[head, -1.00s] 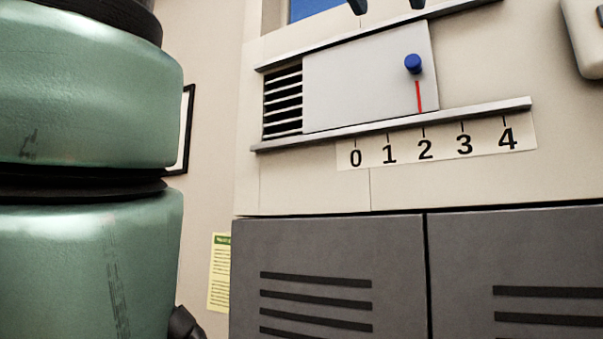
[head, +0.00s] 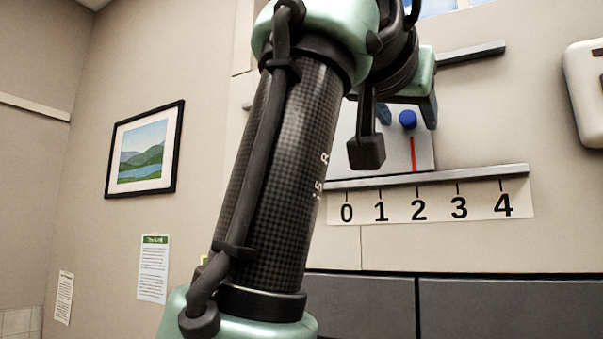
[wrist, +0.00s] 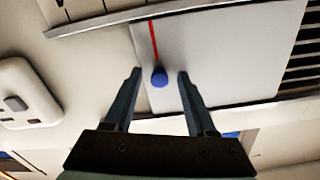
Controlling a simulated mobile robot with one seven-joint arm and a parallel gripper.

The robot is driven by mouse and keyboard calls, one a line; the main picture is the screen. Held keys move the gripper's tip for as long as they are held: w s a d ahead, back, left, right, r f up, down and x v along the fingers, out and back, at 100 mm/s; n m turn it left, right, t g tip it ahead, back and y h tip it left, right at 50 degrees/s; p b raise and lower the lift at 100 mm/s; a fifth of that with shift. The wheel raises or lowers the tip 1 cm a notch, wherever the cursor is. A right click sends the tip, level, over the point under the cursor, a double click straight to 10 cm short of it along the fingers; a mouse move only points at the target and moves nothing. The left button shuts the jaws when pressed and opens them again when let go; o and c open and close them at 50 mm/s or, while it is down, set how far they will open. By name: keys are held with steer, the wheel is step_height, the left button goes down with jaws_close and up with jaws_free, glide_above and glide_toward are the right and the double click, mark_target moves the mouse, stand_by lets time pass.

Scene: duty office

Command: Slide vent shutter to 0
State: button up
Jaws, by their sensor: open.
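The vent shutter is a pale grey plate (head: 395,155) between two metal rails, partly hidden by my arm in the head view. It bears a blue knob (head: 408,119) and a red pointer line (head: 412,153). My gripper (wrist: 159,73) is open. In the wrist view the knob (wrist: 160,77) shows between the two fingertips, with a gap on each side. Whether the fingers reach past the knob in depth I cannot tell.
The lower rail (head: 470,176) runs above the strip, and grey cabinets (head: 510,305) stand below. A white wall box (head: 588,90) is at the right. In the wrist view the vent slats (wrist: 305,60) show beside the plate. A framed picture (head: 145,150) hangs at left.

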jaws_close()
stand_by(1.4)
